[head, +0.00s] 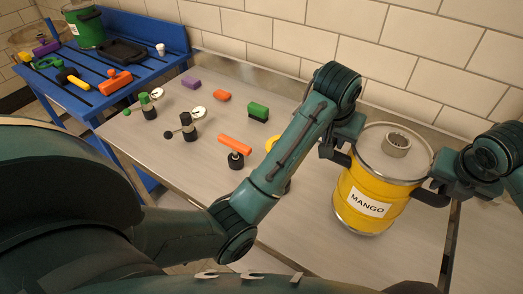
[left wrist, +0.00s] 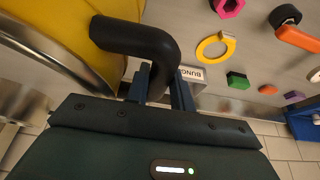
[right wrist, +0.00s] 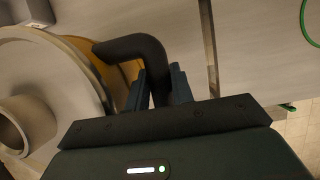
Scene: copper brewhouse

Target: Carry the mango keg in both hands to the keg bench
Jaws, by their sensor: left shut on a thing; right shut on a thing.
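The yellow mango keg (head: 365,200) with a steel lid and a MANGO label is at the right of the head view, upright over the steel table. I cannot tell whether its base touches the table. My left gripper (head: 337,148) is shut on the keg's left black handle, which shows in the left wrist view (left wrist: 140,38). My right gripper (head: 440,190) is shut on the other black handle, seen in the right wrist view (right wrist: 135,47). A blue bench (head: 150,30) with a green keg (head: 85,27) on it stands at the far left.
The steel table (head: 310,225) holds several small parts left of the keg, including an orange-handled valve (head: 235,148), a green block (head: 258,111) and a purple block (head: 190,82). A tiled wall (head: 400,50) runs behind. The blue bench carries a black tray (head: 120,52) and tools.

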